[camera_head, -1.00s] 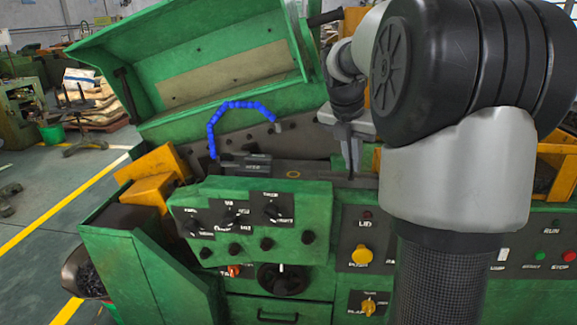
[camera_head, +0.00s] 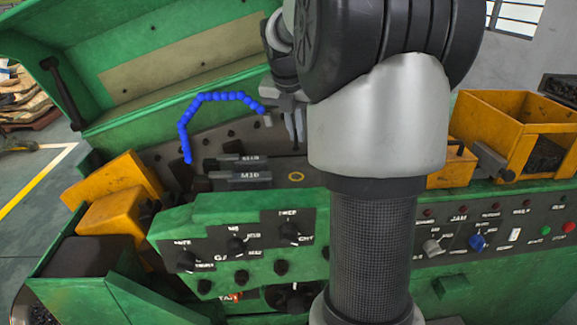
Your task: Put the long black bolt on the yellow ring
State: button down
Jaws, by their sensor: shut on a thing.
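The yellow ring (camera_head: 296,177) is a small flat circle on the dark top of the green machine. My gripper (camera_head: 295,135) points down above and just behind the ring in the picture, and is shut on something. The held thing is too small and dark between the fingers to make out clearly; I take it to be the long black bolt. No other long black bolt stands out clearly on the machine top.
Two dark blocks, one marked MID (camera_head: 242,177), lie left of the ring. A blue segmented hose (camera_head: 215,97) arches behind them. The green lid (camera_head: 190,70) stands open at the back. A yellow bin (camera_head: 510,125) with dark parts is at right.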

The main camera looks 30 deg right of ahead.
aim_at(297, 147)
notch_tip(297, 147, down, 4)
jog(key=shift+s+r, duration=0.15)
jog(key=shift+r, duration=0.1)
jog(key=shift+f, duration=2.35)
jog(key=shift+f, duration=0.1)
jog(key=c, duration=1.9)
grip_release()
jog(key=v, duration=1.2)
